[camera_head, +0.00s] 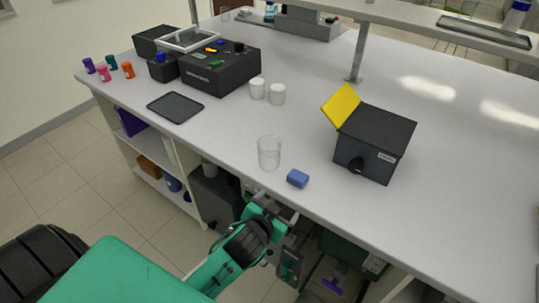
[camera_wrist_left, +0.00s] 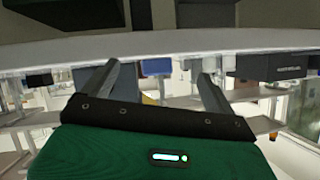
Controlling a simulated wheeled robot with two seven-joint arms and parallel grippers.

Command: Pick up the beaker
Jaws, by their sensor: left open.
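A clear glass beaker (camera_head: 269,153) stands upright on the white bench near its front edge. A small blue block (camera_head: 297,179) lies just right of it and nearer the edge; it also shows in the left wrist view (camera_wrist_left: 155,66). My left gripper (camera_head: 268,203) is open and empty, in front of the bench edge, short of the beaker and apart from it. In the left wrist view its two fingers (camera_wrist_left: 156,80) are spread. I cannot make out the beaker surely in that view. My right gripper does not show.
A dark box (camera_head: 376,143) with a yellow flap stands right of the beaker. Two white cups (camera_head: 267,92), a black tray (camera_head: 175,107) and a black instrument (camera_head: 220,68) stand behind and left. The bench (camera_head: 225,135) around the beaker is mostly clear. Shelves are under its edge.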

